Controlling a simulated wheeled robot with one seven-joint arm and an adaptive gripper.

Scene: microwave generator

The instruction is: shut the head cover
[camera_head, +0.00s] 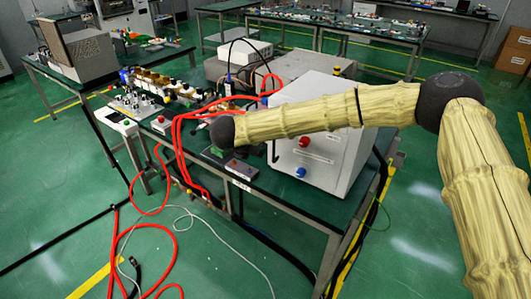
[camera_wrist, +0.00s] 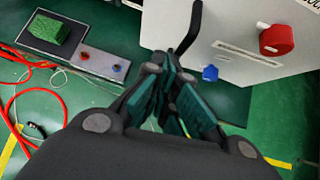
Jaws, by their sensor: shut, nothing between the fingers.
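My gripper (camera_wrist: 172,72) is shut and empty in the wrist view, its fingertips pressed together. It is beside the front of a white cabinet (camera_wrist: 225,25) and close to a bent black bar (camera_wrist: 191,28), which partly passes behind the fingertips; I cannot tell whether they touch. In the head view my arm reaches left across the front of the white cabinet (camera_head: 342,150), and the gripper itself is not clearly seen. No part can be surely told as the head cover in either view.
The cabinet has a red knob (camera_wrist: 276,39) and a blue knob (camera_wrist: 210,73). A green block (camera_wrist: 49,28) and a metal panel (camera_wrist: 98,64) lie to the left. Red hoses (camera_head: 177,150) hang over the table edge. Bottles and fittings (camera_head: 150,82) stand behind.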

